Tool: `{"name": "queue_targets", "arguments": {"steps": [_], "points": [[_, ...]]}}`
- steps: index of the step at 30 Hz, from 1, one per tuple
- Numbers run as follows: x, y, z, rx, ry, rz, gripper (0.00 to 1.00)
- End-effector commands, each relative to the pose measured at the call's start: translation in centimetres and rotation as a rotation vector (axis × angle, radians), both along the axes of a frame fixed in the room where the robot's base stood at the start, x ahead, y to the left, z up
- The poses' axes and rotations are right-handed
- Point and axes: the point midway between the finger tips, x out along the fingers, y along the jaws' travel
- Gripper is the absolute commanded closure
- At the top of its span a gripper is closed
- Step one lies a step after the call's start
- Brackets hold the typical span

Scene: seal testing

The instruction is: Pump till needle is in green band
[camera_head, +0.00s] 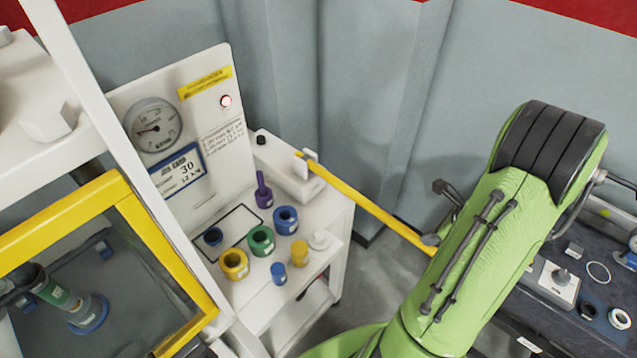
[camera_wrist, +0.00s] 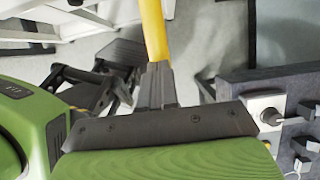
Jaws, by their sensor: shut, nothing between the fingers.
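The round pressure gauge (camera_head: 153,125) is on the white panel; its dark needle points left, and I cannot make out a green band at this size. A card reading 30 (camera_head: 178,171) is below it. The yellow pump lever (camera_head: 365,205) slopes from the white pump body (camera_head: 290,172) down right to my gripper (camera_head: 431,240). In the wrist view the yellow lever (camera_wrist: 154,30) comes down to the dark fingers of my gripper (camera_wrist: 157,85). The fingers are shut and empty, at the lever's end; I cannot tell whether they touch it.
Several coloured rings and plugs stand on the white bench, including a yellow ring (camera_head: 234,265). A yellow-framed guard (camera_head: 150,245) stands left. A dark bench (camera_head: 540,315) with small parts is right. Grey floor lies between.

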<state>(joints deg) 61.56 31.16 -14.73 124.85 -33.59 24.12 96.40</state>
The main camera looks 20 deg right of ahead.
Motion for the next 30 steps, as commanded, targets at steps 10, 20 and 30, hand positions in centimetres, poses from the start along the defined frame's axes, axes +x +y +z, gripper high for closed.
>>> {"name": "queue_targets", "arguments": {"steps": [10, 20, 30], "points": [[-0.2, -0.1, -3.5, 0.001, 0.004, -0.004, 1.00], [-0.2, -0.1, -3.5, 0.000, 0.003, -0.004, 1.00], [0.1, 0.0, 4.4, -0.001, 0.001, 0.000, 1.00]]}}
